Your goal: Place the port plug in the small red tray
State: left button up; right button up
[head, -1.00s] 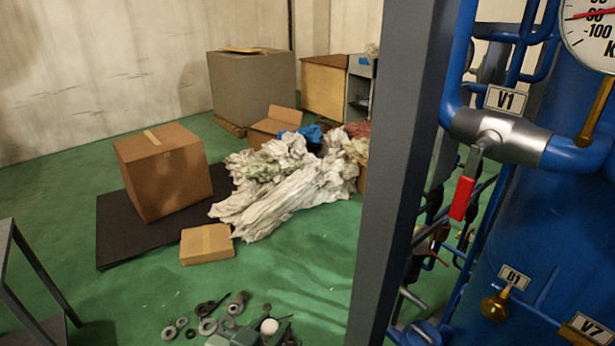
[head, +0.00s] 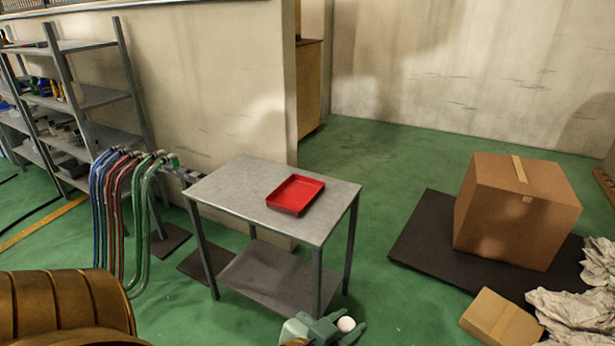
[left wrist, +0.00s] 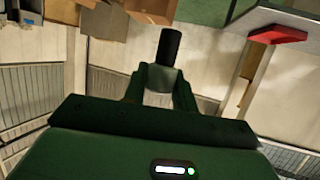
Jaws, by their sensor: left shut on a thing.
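The small red tray (head: 295,194) lies on the grey top of a metal side table in the head view, and nothing shows in it. It also shows at the top right of the left wrist view (left wrist: 278,34). My left gripper (head: 335,328) is at the bottom edge of the head view, nearer to me than the table and apart from the tray. In the left wrist view it (left wrist: 161,84) is shut on the port plug (left wrist: 169,46), a dark cylinder with a paler collar. A pale round end shows at the gripper in the head view. My right gripper is not in view.
The side table (head: 235,190) has a lower shelf. Coloured hoses (head: 125,200) hang left of it, before metal shelving (head: 95,95). A cardboard box (head: 515,215) stands on a dark mat to the right, with a smaller box (head: 500,318) nearer. Green floor lies between.

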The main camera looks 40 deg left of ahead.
aim_at(297, 196)
jog(key=i+j, duration=0.1)
jog(key=i, duration=0.4)
jog(key=i+j+u, duration=0.1)
jog(key=i, duration=0.4)
jog(key=i+u, duration=0.35)
jog(key=i+l+u, duration=0.15)
jog(key=i+u, duration=0.5)
jog(key=u, duration=0.2)
jog(key=i+u, duration=0.3)
jog(key=u, duration=0.15)
jog(key=i+l+u, duration=0.1)
jog(key=i+u, duration=0.15)
jog(key=u, duration=0.2)
jog(key=i+l+u, duration=0.2)
jog(key=u, duration=0.25)
jog(key=i+l+u, duration=0.25)
jog(key=u, duration=0.25)
